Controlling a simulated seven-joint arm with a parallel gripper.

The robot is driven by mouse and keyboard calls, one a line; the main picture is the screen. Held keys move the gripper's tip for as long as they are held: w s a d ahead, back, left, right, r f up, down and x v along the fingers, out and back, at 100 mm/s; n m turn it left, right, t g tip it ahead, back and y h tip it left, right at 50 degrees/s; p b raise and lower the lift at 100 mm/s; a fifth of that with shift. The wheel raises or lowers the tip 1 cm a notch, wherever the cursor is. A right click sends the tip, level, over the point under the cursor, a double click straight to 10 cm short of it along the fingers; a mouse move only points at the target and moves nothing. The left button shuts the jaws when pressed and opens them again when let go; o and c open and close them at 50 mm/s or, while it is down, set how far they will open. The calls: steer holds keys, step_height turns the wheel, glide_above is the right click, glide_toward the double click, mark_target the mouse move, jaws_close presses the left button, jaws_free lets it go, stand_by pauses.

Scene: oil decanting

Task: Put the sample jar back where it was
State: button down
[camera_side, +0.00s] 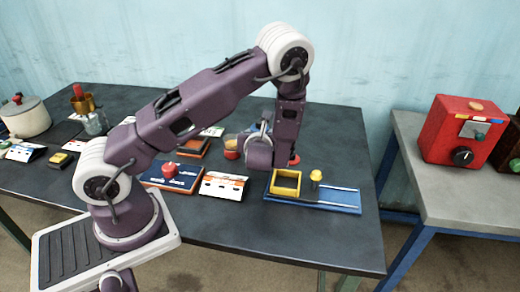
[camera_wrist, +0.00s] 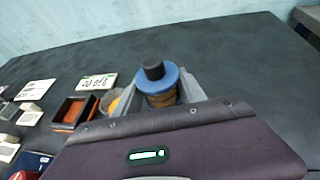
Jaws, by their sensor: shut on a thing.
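The sample jar (camera_wrist: 160,95), with a wide blue top, a dark stopper and an amber-brown body, is between the two grey fingers of my gripper (camera_wrist: 158,92) in the wrist view. My gripper is shut on it. The jar looks upright. Its lower part is hidden by my wrist, so I cannot tell whether it touches the table. In the side view my arm mostly hides the gripper and jar. A cup with orange contents (camera_wrist: 111,101) stands just left of the jar in the wrist view; it also shows in the side view (camera_side: 231,149).
A lettered card (camera_wrist: 97,82) and an open dark box (camera_wrist: 74,112) lie left of the jar. The dark table (camera_wrist: 240,50) beyond is bare.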

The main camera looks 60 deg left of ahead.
step_height(320, 180, down, 4)
steer(key=shift+f, duration=0.15)
steer(key=shift+f, duration=0.15)
steer(key=c, duration=0.7)
jaws_free()
steer(key=shift+o, duration=0.2)
